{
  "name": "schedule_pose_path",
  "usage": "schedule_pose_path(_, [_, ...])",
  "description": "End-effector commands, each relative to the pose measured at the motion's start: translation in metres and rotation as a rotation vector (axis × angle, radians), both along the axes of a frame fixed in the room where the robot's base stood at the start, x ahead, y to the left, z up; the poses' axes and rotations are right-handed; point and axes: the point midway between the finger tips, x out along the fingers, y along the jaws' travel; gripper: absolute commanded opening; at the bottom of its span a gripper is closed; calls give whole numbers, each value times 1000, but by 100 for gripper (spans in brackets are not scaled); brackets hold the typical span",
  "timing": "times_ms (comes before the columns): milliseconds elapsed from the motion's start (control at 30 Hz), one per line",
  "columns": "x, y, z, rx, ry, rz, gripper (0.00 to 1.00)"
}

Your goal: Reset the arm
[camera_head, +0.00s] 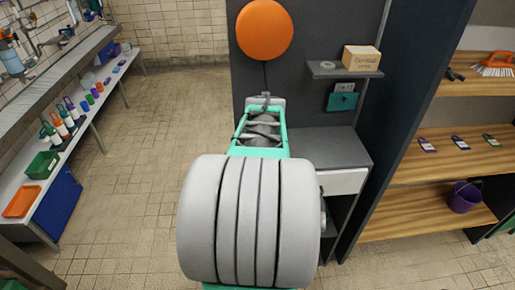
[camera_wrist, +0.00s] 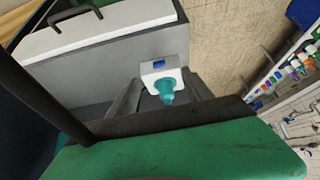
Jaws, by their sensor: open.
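My arm stretches forward from the bottom centre of the head view, its large pale links hiding much of the middle. My gripper (camera_head: 264,101) is at the far end of the arm, small and partly hidden, before the dark panel. In the wrist view my gripper (camera_wrist: 162,92) shows dark fingers spread apart above a green band. A white bottle-like thing with a teal nozzle (camera_wrist: 166,82) appears between the fingers; I cannot tell whether they touch it.
A grey workstation with a white drawer (camera_head: 342,181) stands just right of the arm. An orange disc (camera_head: 264,30) is beyond the gripper. A left bench holds a green bin (camera_head: 42,165) and an orange tray (camera_head: 21,201). Wooden shelves (camera_head: 445,148) stand at right. Floor at left is clear.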

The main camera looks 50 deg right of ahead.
Motion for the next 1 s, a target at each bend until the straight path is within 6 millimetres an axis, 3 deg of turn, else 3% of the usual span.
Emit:
schedule_pose_path(267, [0,0,-1,4,0,-5,59])
schedule_pose_path(367, [-10,11,-10,65,38,-24,59])
schedule_pose_path(467, [-30,34,-34,151,99,-46,59])
schedule_pose_path(567, [-55,63,-53,241,168,-71,59])
schedule_pose_path(667, [-77,99,-59,308,227,-80,59])
schedule_pose_path(767, [-73,143,-54,323,272,-1,59])
schedule_pose_path(1000, [-38,231,-32,244,294,289,59])
